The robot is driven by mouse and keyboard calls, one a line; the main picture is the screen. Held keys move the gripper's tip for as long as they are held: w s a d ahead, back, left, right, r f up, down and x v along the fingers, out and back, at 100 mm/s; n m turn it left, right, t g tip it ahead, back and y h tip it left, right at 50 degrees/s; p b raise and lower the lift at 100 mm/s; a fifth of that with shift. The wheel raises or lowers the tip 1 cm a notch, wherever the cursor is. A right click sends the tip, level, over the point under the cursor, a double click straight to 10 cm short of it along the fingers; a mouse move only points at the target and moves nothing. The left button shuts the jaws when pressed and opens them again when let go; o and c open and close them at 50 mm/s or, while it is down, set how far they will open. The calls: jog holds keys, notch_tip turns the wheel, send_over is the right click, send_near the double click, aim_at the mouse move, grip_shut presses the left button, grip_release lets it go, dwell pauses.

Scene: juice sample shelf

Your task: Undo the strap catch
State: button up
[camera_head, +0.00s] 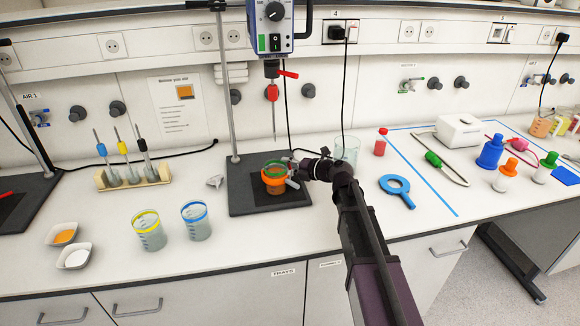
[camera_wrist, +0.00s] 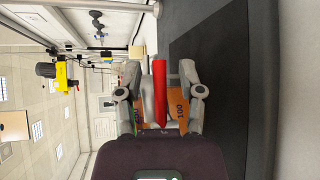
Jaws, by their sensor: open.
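An orange container with a green ring (camera_head: 274,179) stands on the black base plate of the stirrer stand in the head view. My gripper (camera_head: 288,172) is at its right side, with the fingers close to it. In the wrist view my gripper (camera_wrist: 160,78) is open, one finger on each side of a red bar (camera_wrist: 160,92). The red bar may be the strap catch; I cannot tell for sure. Orange surface marked "100" (camera_wrist: 181,112) shows behind it, partly hidden by the fingers. Whether the fingers touch the bar is unclear.
The stirrer (camera_head: 270,30) hangs above on its upright rod (camera_head: 223,90). Beakers with yellow (camera_head: 149,232) and blue (camera_head: 196,222) rims stand to the left. The front counter is partly clear.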

grip_shut()
jog(key=shift+m+t, duration=0.3)
jog(key=shift+m, duration=0.1)
jog(key=shift+d+t+h, duration=0.15)
jog(key=shift+t+h, duration=0.25)
jog(key=shift+h, duration=0.1)
jog(key=shift+w+d+m+t+h, duration=0.1)
jog(key=shift+d+m+t+h, duration=0.2)
jog(key=shift+m+t+h, duration=0.55)
jog(key=shift+d+m+t+h, duration=0.25)
jog(key=shift+m+t+h, duration=0.35)
jog(key=shift+m, duration=0.45)
grip_release()
